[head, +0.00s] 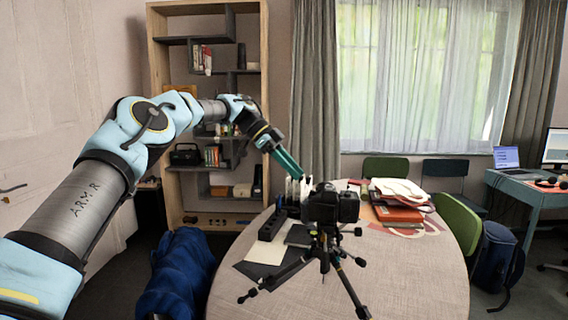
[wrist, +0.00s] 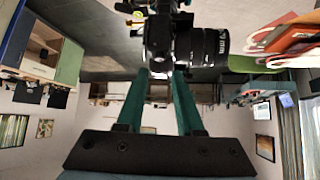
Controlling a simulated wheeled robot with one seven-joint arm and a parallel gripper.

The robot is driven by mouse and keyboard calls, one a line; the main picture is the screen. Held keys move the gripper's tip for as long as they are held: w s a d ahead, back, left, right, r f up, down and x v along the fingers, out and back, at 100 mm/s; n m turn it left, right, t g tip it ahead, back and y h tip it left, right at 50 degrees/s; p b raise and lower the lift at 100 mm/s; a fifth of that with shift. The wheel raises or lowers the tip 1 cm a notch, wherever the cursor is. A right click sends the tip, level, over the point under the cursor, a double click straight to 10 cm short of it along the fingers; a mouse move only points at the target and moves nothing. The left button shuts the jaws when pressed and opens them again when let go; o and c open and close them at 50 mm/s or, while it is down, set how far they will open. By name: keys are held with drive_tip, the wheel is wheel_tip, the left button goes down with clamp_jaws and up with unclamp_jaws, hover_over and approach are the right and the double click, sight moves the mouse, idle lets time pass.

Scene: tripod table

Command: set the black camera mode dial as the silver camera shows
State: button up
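The black camera (head: 332,205) sits upright on a small black tripod (head: 328,262) on the round table. In the wrist view the black camera (wrist: 160,42) fills the top middle, with its lens (wrist: 206,41) pointing right. My gripper (head: 300,176) reaches down from the upper left to just beside the camera's top. In the wrist view my gripper (wrist: 161,76) shows two teal fingers apart, their tips close to the camera body. I cannot tell whether they touch it. The mode dial is too small or hidden to read. I cannot make out a silver camera.
The round table (head: 420,285) also holds a black rack (head: 264,236) with upright pale pieces, dark and cream sheets (head: 265,253) at left, and red books with papers (head: 398,213) at right. The tripod legs spread over the front. The right front tabletop is clear.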

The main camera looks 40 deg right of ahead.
drive_tip(key=v, duration=0.5)
drive_tip(key=shift+w+a+r, duration=0.1)
drive_tip(key=shift+w, duration=0.05)
idle(0.4)
drive_tip(key=w+a+f+n+t+y, duration=0.15)
drive_tip(key=a+f+n, duration=0.35)
drive_tip(key=a, duration=0.5)
drive_tip(key=w+a+f+n+t+y, duration=0.1)
drive_tip(key=a+f+n+t, duration=0.15)
drive_tip(key=a+n, duration=0.55)
drive_tip(key=w+a+f+n+t+y, duration=0.1)
drive_tip(key=a+f+n+t, duration=0.25)
drive_tip(key=a, duration=0.85)
drive_tip(key=s+a+f+n, duration=0.2)
drive_tip(key=s+a+n, duration=0.2)
drive_tip(key=a, duration=0.4)
drive_tip(key=s+a+f+n+t+y, duration=0.1)
drive_tip(key=s+a+f+n, duration=0.1)
drive_tip(key=s+a, duration=0.3)
drive_tip(key=s+a+f+n, duration=0.2)
drive_tip(key=s+a+n, duration=0.2)
drive_tip(key=a, duration=0.7)
drive_tip(key=shift+s+a+n, duration=0.25)
drive_tip(key=shift+a+n, duration=0.05)
drive_tip(key=shift+n, duration=0.55)
